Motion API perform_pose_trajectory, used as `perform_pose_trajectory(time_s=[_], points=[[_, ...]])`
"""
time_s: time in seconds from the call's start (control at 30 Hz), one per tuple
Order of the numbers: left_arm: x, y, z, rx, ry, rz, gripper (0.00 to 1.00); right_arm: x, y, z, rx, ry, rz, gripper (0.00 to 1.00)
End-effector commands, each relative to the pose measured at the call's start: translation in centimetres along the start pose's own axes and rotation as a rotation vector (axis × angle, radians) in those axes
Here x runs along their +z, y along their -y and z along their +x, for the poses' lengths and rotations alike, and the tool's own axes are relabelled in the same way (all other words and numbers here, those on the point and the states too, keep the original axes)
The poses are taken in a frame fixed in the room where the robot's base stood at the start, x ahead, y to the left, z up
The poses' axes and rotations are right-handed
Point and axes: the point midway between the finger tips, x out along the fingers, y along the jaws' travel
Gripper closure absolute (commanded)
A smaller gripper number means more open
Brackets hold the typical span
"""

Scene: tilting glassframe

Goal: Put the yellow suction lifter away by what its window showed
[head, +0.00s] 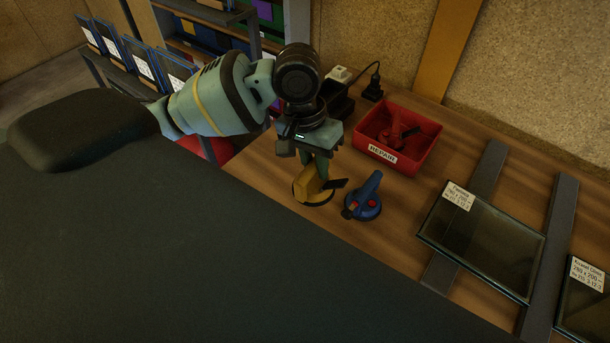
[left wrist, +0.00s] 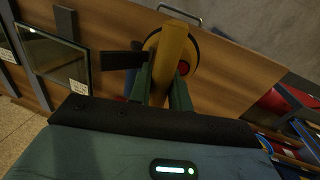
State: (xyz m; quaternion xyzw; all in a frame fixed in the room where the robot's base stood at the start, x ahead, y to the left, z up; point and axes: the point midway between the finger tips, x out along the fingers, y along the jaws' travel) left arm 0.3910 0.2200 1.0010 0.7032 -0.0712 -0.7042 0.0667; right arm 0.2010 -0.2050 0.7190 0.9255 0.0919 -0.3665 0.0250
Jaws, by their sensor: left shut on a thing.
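The yellow suction lifter (head: 314,188) is below my left gripper (head: 318,168) near the table's front edge in the head view. My left gripper is shut on its handle. In the left wrist view the yellow handle (left wrist: 174,55) lies between the fingers (left wrist: 162,88), with a dark lever to its left. A round red spot shows on the lifter beside the handle; I cannot tell if it is the window. I cannot tell if the pad touches the table. A red bin (head: 428,150) labelled "REPAIR" holds a red lifter (head: 392,137). My right gripper is out of view.
A blue lifter (head: 364,200) stands just right of the yellow one. Framed glass panes (head: 490,246) lie on dark bars (head: 485,170) at the right. A dark box (head: 340,104) and a plugged cable (head: 373,88) are at the back. Racks (head: 128,62) stand at the left.

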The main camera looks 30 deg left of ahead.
Motion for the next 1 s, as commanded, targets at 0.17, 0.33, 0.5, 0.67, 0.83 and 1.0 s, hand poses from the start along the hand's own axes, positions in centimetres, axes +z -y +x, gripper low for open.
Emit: perform_pose_trajectory(time_s=[0.17, 0.33, 0.5, 0.67, 0.83, 1.0], points=[[-4.0, 2.5, 0.7, -0.005, 0.013, 0.011, 1.00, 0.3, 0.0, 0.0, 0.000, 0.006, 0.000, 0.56], [-7.5, 5.4, 1.7, -0.005, 0.037, 0.037, 1.00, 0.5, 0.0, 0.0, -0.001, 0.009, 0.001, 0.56], [-9.4, 7.6, 2.4, -0.003, 0.058, 0.059, 1.00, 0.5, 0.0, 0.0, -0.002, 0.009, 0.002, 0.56], [-10.0, 8.4, 2.6, 0.000, 0.067, 0.071, 1.00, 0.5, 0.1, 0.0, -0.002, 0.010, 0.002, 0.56], [-10.0, 8.5, 2.9, 0.000, 0.068, 0.072, 1.00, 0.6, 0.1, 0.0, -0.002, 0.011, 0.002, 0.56], [-9.9, 9.1, 5.4, -0.002, 0.072, 0.070, 1.00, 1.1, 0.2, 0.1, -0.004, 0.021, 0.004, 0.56]])
